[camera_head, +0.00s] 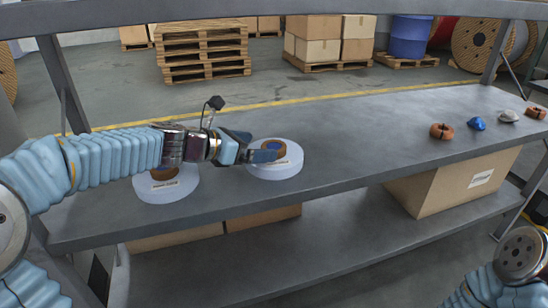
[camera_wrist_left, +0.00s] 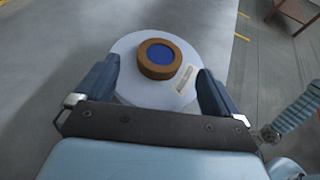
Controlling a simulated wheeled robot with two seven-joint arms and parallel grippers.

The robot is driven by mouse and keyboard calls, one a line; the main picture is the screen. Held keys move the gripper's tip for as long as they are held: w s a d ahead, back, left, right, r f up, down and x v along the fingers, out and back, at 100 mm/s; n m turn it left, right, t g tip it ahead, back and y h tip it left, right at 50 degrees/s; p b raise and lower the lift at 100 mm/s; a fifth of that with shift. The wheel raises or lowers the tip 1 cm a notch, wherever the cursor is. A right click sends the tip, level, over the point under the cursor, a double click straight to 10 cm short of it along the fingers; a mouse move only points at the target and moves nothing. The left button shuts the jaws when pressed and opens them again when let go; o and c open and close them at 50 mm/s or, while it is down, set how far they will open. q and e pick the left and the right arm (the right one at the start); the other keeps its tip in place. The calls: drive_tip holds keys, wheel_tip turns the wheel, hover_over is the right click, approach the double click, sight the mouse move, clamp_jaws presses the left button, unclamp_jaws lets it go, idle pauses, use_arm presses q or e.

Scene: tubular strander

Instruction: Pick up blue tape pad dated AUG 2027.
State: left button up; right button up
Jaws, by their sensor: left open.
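A pale round pad (camera_head: 277,171) with a brown ring and a blue centre lies on the grey bench. In the left wrist view its brown ring (camera_wrist_left: 146,68) with the blue centre shows between my fingers, with a small label beside it, too small to read. A second pale pad (camera_head: 168,191) with a brown ring lies to the left, partly hidden by my left arm; its label is not legible. My left gripper (camera_head: 256,146) is open at the right-hand pad, its fingers either side of the ring in the wrist view (camera_wrist_left: 157,78). My right gripper is out of view.
Several small items lie at the bench's right: a brown ring (camera_head: 441,131), a blue piece (camera_head: 477,124), a grey piece (camera_head: 508,116) and another brown ring (camera_head: 536,112). The bench (camera_head: 360,137) is clear between. Cardboard boxes (camera_head: 455,185) stand on the shelf below.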

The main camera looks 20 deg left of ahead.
sight(273, 146)
use_arm(q)
drive_tip(key=x, duration=0.4)
drive_tip(key=shift+w+d+f, duration=0.1)
drive_tip(key=shift+w+d, duration=0.1)
drive_tip(key=shift+w, duration=0.1)
drive_tip(key=shift+c, duration=0.4)
drive_tip(key=c, duration=1.2)
